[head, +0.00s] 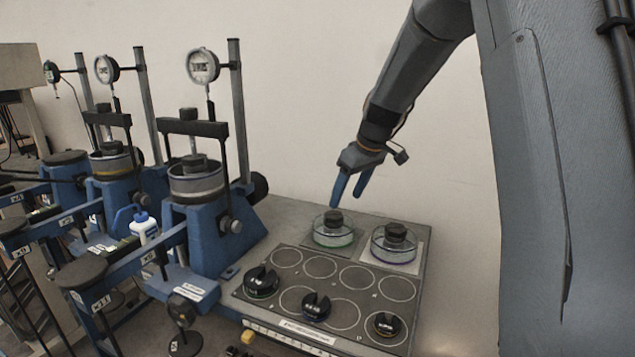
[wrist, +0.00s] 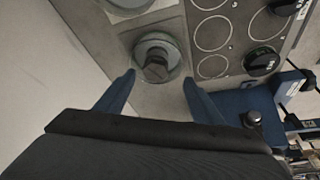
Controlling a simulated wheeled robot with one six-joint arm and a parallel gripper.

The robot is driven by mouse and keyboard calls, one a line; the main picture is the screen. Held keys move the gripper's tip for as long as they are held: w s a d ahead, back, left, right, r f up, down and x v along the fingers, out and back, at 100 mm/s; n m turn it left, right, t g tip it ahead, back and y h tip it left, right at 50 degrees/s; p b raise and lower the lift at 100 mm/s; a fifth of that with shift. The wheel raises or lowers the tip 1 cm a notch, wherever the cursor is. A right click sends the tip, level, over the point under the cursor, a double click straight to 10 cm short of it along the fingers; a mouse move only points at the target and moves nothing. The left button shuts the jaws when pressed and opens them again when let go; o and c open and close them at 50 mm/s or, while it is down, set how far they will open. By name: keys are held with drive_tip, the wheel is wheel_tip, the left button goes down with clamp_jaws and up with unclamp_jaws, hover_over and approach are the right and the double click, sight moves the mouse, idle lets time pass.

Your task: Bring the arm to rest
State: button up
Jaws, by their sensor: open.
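My gripper (head: 347,201) hangs from my bent grey arm (head: 425,50), with its two blue fingers pointing down. The fingers are apart with nothing between them, above and behind the green-tinted round dish (head: 333,240) on the grey board. In the wrist view the open gripper (wrist: 158,78) shows a finger on either side, and the dish with its dark knob (wrist: 156,68) lies beyond the tips. I see no contact between the fingers and the dish.
A purple-tinted dish (head: 394,255) stands to the right. Black slotted weights (head: 316,307) sit on the ringed board (head: 425,262). Blue lever frames with dial gauges (head: 203,66) and posts crowd the left. A pale wall (head: 300,110) stands behind; the air around my gripper is clear.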

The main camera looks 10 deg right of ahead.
drive_tip(key=s+a+r+m+g+h+p, duration=0.15)
drive_tip(key=s+m+p, duration=0.7)
drive_tip(key=s, duration=2.35)
drive_tip(key=f, duration=0.1)
drive_tip(key=f+n+b, duration=0.1)
drive_tip(key=f, duration=0.1)
drive_tip(key=a+f+n+b, duration=0.1)
drive_tip(key=shift+s+f+g+h, duration=0.25)
drive_tip(key=shift+s+f+h, duration=0.1)
